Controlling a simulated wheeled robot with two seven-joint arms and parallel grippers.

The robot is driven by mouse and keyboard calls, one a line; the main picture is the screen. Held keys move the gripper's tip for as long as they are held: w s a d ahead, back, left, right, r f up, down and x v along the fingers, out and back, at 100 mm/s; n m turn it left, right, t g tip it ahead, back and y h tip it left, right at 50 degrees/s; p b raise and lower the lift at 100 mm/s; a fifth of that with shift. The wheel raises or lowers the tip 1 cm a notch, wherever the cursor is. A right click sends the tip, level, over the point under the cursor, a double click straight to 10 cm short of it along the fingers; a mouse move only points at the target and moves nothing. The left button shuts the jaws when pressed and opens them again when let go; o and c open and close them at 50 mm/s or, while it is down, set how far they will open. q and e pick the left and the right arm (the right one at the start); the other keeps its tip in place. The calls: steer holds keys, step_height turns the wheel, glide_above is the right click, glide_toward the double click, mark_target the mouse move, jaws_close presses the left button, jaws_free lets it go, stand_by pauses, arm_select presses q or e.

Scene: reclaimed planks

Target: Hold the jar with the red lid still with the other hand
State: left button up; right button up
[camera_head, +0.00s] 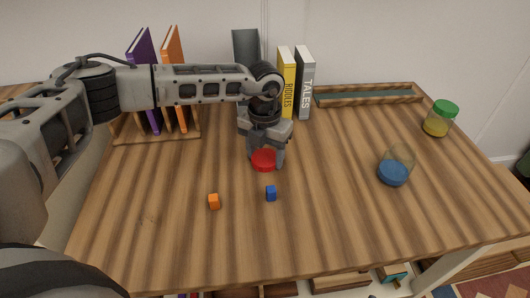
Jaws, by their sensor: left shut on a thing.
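A red round lid (263,160) shows near the middle of the table, between the fingertips of my left gripper (265,157). The gripper points down and is shut on it. I cannot make out a glass jar body with it; the fingers and hand hide part of that spot. My right gripper is not in view. A jar with a green lid (438,119) and yellow filling stands at the far right.
An orange cube (214,201) and a blue cube (271,193) lie in front of the gripper. Behind stand a yellow book (287,80), a grey book (304,85), a wooden rack (157,135) with two books, and a shallow tray (365,96). The right front table is clear.

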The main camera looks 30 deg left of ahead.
mark_target(265, 157)
arm_select(q)
steer(key=shift+f, duration=0.3)
steer(key=o, duration=1.1)
steer(key=shift+s, duration=0.1)
steer(key=shift+f, duration=0.15)
steer(key=shift+a, duration=0.15)
step_height(265, 157, up, 13)
steer(key=shift+r, duration=0.1)
